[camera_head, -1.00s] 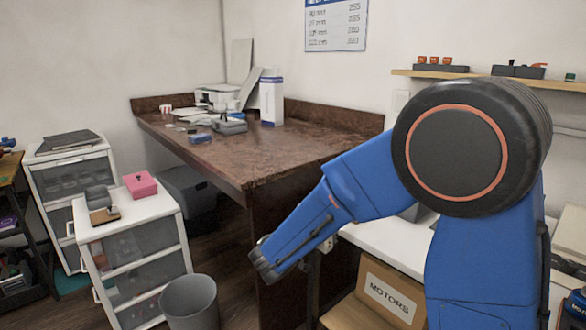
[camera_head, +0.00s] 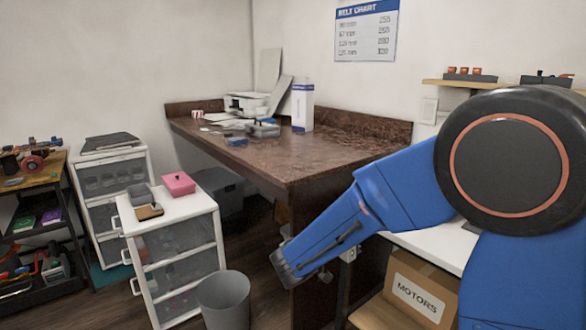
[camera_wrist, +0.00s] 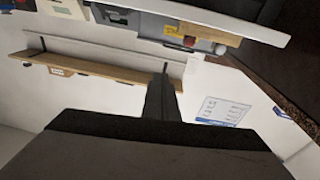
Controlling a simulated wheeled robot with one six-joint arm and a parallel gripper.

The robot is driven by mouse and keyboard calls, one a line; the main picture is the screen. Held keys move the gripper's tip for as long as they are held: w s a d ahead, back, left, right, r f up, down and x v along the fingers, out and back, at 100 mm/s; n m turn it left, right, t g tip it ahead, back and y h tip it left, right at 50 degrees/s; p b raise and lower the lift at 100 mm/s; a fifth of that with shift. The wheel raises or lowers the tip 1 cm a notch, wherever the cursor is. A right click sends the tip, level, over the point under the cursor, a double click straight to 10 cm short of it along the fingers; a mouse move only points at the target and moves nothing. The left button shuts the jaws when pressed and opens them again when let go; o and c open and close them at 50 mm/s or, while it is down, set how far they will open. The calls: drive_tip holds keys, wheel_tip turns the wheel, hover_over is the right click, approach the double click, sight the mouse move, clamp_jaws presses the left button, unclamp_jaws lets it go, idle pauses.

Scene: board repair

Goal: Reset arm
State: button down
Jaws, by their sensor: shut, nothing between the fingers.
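My blue arm (camera_head: 400,190) reaches down and left across the right half of the head view, in front of the brown bench. Its far end shows near the bench's front corner, and the fingers cannot be made out there. In the wrist view my gripper (camera_wrist: 162,88) is a dark narrow shape pointing up from the lower edge. Its fingers are together with nothing between them. It is clear of the things around it.
The brown bench (camera_head: 285,165) carries a printer and papers. A white drawer unit (camera_head: 180,255), a grey bin (camera_head: 224,298) and a tool cart (camera_head: 38,180) stand left. A MOTORS box (camera_head: 418,297) sits low right. Wall shelves and a chart (camera_wrist: 222,111) show in the wrist view.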

drive_tip(key=s+d+f+n+g+y, duration=0.15)
drive_tip(key=s+d+g, duration=0.25)
drive_tip(key=s+d, duration=0.4)
drive_tip(key=s+d+f+n+g+y, duration=0.1)
drive_tip(key=s+d+f+g+y, duration=0.3)
drive_tip(key=s+d, duration=0.45)
drive_tip(key=s+a+f+n+g+y, duration=0.25)
drive_tip(key=s+n+y, duration=0.2)
drive_tip(key=s, duration=0.55)
drive_tip(key=s+a+n+t+y, duration=0.3)
drive_tip(key=s+a+t+y, duration=0.1)
drive_tip(key=a+y, duration=0.1)
drive_tip(key=shift+s+a+r+n+y, duration=0.3)
drive_tip(key=shift+s+a+r+y, duration=0.1)
drive_tip(key=shift+y, duration=0.1)
drive_tip(key=shift+t, duration=0.25)
